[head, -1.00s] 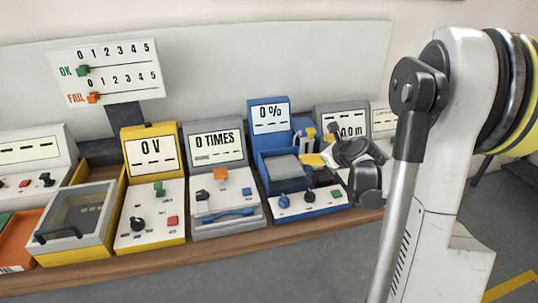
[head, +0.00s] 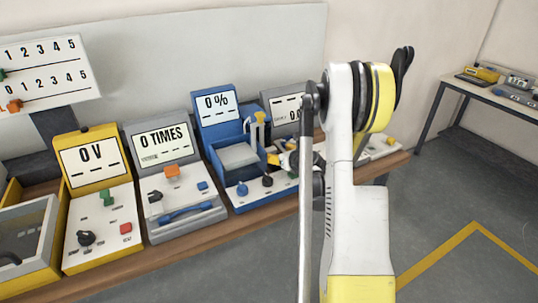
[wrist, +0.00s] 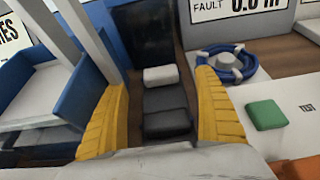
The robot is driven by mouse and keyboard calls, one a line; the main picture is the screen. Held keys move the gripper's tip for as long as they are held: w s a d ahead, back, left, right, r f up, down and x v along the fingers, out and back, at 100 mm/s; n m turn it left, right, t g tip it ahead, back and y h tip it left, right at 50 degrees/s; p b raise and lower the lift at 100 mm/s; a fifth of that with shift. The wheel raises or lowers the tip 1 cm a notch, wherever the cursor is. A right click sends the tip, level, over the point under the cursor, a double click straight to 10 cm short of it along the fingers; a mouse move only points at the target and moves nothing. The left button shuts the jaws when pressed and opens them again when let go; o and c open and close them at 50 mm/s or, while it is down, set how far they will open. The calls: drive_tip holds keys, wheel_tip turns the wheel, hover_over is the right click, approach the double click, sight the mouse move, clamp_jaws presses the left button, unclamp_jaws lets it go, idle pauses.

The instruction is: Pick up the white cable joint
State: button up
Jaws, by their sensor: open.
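My gripper (wrist: 160,80) is open in the wrist view, with one yellow finger at each side. A small whitish block (wrist: 160,76) lies between the fingertips, above dark grey blocks in the picture. It may be the white cable joint, but its shape does not make this certain. I cannot tell whether either finger touches it; a gap shows on both sides. In the head view my gripper (head: 285,160) is over the right side of the blue tester (head: 238,190), partly behind my arm. The whitish block cannot be made out there.
A blue ring (wrist: 228,65) lies right of the fingers, near a green button (wrist: 266,114). A blue-edged white tray (wrist: 40,95) is at left. A grey "TIMES" tester (head: 180,205) and a yellow "V" tester (head: 98,225) stand left on the bench. A side table (head: 490,90) stands right.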

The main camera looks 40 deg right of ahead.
sight(270, 149)
drive_tip(key=b+x, duration=0.1)
drive_tip(key=x, duration=0.5)
drive_tip(key=shift+r+b, duration=0.1)
drive_tip(key=shift+b, duration=0.25)
drive_tip(key=shift+s, duration=0.1)
drive_tip(key=c, duration=1.3)
